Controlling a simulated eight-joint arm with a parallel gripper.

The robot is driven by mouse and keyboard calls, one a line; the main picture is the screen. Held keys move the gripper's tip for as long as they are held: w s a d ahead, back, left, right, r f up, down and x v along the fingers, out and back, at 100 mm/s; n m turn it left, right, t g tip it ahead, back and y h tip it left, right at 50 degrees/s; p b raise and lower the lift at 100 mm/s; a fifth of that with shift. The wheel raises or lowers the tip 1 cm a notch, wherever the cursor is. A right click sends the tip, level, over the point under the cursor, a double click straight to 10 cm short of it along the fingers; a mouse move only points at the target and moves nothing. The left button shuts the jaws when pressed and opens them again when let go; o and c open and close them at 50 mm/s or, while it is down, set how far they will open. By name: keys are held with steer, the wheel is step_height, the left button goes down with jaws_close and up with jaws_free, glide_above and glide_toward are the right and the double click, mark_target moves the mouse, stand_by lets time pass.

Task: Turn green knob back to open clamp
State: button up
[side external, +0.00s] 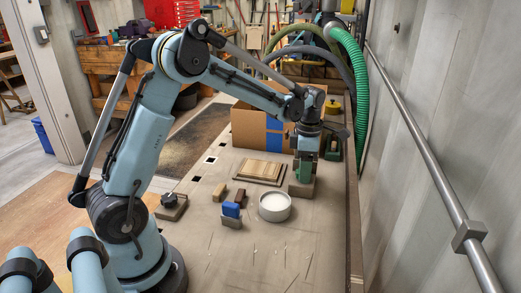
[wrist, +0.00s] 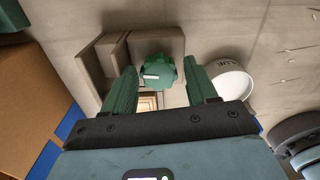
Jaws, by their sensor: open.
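The green knob (wrist: 157,71) is lobed and has a white mark; it sits on the grey-brown clamp (wrist: 108,52). My gripper (wrist: 162,76) is open, with one green finger on each side of the knob. Gaps show between the fingers and the knob in the wrist view. In the side view my gripper (side external: 304,178) points down over the clamp (side external: 302,190) at the right of the bench. There the knob is hard to tell from the green fingers. Part of the clamp is hidden behind my gripper in the wrist view.
A white round pot (side external: 274,206) stands left of and nearer than the clamp. A stack of wooden boards (side external: 258,171) lies left of the clamp. A cardboard box (side external: 250,130) with blue tape stands behind. A blue-and-grey block (side external: 231,213) is farther left. The front bench is clear.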

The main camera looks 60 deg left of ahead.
steer(key=shift+w+a, duration=0.15)
steer(key=m, duration=0.4)
steer(key=shift+m, duration=0.4)
steer(key=m, duration=0.5)
steer(key=shift+d, duration=0.2)
steer(key=m, duration=0.5)
steer(key=shift+s, duration=0.25)
steer(key=m, duration=0.6)
steer(key=shift+s+a, duration=0.1)
step_height(320, 180, up, 12)
steer(key=s+d+f+m+t, duration=0.1)
steer(key=s+d+m+t, duration=0.2)
steer(key=s, duration=0.4)
steer(key=s+d+f+m+t, duration=0.2)
steer(key=s+d+m+t, duration=0.2)
steer(key=s, duration=0.4)
steer(key=shift+d+f+m, duration=0.25)
steer(key=shift+d+m, duration=0.05)
steer(key=shift+d, duration=0.6)
